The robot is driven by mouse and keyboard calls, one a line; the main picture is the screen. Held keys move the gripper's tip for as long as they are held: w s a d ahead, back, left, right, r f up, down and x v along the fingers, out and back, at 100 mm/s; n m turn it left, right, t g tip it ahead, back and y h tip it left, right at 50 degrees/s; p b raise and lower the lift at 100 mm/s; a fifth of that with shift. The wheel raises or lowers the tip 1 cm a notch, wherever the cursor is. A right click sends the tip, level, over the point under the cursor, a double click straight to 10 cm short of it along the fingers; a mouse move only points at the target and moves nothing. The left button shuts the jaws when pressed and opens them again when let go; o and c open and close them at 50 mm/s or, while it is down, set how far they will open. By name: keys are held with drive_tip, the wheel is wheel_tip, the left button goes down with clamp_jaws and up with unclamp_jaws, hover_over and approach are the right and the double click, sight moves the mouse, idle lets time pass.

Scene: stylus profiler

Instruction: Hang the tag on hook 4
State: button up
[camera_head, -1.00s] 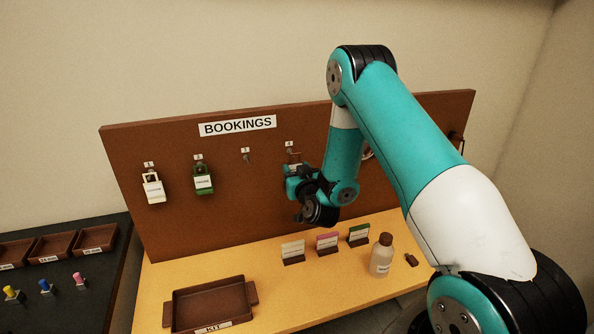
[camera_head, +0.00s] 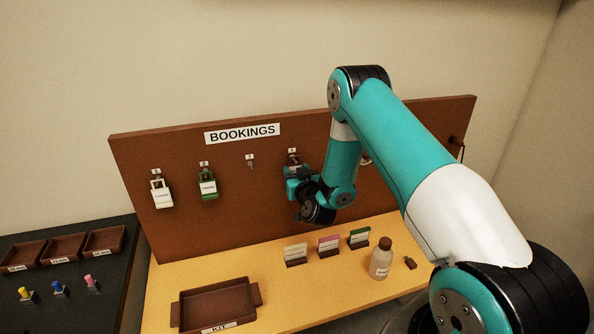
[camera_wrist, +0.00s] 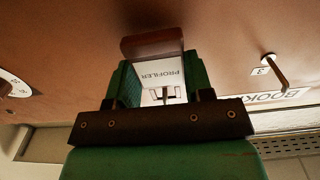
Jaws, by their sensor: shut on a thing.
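The tag (camera_wrist: 158,72) has a white face reading PROFILER, upside down in the wrist view, and a brown end piece. My gripper (camera_wrist: 160,88) is shut on it, with a green finger on each side. Hook 4 (camera_head: 293,162), under its small number label, is just above my gripper (camera_head: 297,176) in the head view, close to the board. The tag is mostly hidden there by the gripper. A thin metal piece shows by the tag in the wrist view; I cannot tell whether the tag's loop is around the hook.
The brown BOOKINGS board (camera_head: 240,220) carries a white tag (camera_head: 161,194) and a green tag (camera_head: 208,187) on other hooks. Hook 3 (camera_head: 251,163) is empty. Below stand small card holders (camera_head: 329,245), a bottle (camera_head: 381,258) and the KIT tray (camera_head: 258,293).

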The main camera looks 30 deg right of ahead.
drive_tip(key=shift+w+d+p, duration=0.15)
drive_tip(key=shift+w+p, duration=0.25)
drive_tip(key=shift+p, duration=0.45)
drive_tip(key=shift+f+b, duration=0.35)
drive_tip(key=shift+f, duration=0.15)
drive_tip(key=o, duration=1.3)
drive_tip(key=shift+o, duration=0.2)
drive_tip(key=shift+c, duration=0.3)
